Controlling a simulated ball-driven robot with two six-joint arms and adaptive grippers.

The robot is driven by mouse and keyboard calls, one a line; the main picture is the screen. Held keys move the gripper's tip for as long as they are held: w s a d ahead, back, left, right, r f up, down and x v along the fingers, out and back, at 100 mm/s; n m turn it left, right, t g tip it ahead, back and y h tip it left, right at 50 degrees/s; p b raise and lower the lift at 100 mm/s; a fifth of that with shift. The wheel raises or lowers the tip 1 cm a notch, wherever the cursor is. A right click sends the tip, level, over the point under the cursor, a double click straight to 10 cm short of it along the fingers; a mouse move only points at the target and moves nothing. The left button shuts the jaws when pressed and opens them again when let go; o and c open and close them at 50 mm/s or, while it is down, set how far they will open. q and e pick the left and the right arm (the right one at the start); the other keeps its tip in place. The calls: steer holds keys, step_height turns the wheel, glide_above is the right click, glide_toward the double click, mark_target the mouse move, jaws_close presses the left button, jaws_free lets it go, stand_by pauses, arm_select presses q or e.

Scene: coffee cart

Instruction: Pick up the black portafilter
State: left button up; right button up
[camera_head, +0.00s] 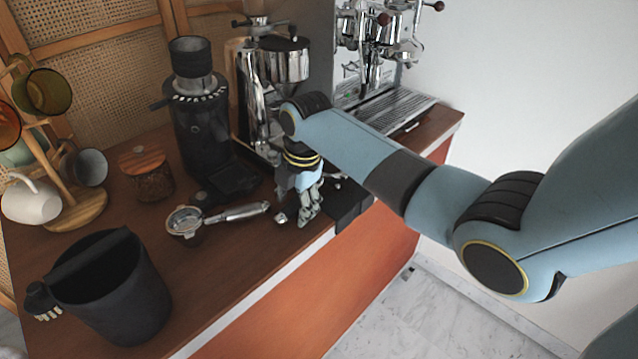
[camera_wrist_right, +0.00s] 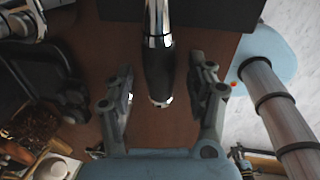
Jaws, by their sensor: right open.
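In the right wrist view the black portafilter's handle (camera_wrist_right: 160,75) lies between my open right fingers (camera_wrist_right: 162,95), with chrome at its upper end. A gap shows on each side, and I cannot tell the height between fingers and handle. In the head view my right gripper (camera_head: 302,208) points down over the counter near its front edge. It hides most of that portafilter there. A second portafilter with a metallic handle (camera_head: 235,212) lies to its left.
A black bin (camera_head: 120,295) stands at the front left. A black grinder (camera_head: 203,125), a wooden-lidded jar (camera_head: 150,180) and a mug rack (camera_head: 75,205) stand behind. A black block (camera_head: 350,208) sits right of the gripper, at the counter edge. The espresso machine (camera_head: 385,50) is at the back.

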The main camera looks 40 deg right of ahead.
jaws_close()
stand_by(0.3)
steer(key=shift+r, duration=0.1)
